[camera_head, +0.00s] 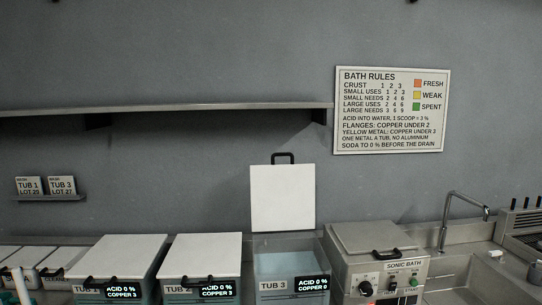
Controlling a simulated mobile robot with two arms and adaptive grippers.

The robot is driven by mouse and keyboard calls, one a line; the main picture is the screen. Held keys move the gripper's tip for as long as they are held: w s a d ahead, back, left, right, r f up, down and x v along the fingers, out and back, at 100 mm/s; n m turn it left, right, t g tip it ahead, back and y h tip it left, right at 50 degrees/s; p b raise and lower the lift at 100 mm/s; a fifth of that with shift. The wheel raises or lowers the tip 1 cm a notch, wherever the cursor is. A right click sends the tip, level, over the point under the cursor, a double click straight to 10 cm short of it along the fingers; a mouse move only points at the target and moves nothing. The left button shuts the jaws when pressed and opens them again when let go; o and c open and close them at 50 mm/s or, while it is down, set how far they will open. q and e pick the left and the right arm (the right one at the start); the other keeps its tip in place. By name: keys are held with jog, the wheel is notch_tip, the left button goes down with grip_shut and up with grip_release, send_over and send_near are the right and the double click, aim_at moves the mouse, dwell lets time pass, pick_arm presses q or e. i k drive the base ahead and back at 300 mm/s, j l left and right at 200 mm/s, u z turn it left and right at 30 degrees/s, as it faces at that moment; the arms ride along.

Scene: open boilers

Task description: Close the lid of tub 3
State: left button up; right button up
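Tub 3 (273,286) stands at the bottom centre, with its name on the front and a display reading acid 0 %, copper 0. Its white lid (283,200) is open and stands upright behind the tub, with a black handle (283,157) at its top edge. The upper inside of the tub shows pale blue-grey; I cannot tell what it holds. Neither of my grippers is in view.
Two tubs with shut white lids (120,257) (205,250) stand left of tub 3. A sonic bath (376,254) with a shut lid stands close on its right. Beyond it are a tap (463,205) and a sink. A long shelf (190,106) and a rules board (390,110) are on the wall above.

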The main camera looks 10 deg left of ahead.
aim_at(282, 196)
jog(key=i+j+z, duration=0.1)
jog(key=j+z, duration=0.25)
jog(key=j, duration=0.45)
jog(key=j+z, duration=0.35)
jog(key=j, duration=0.45)
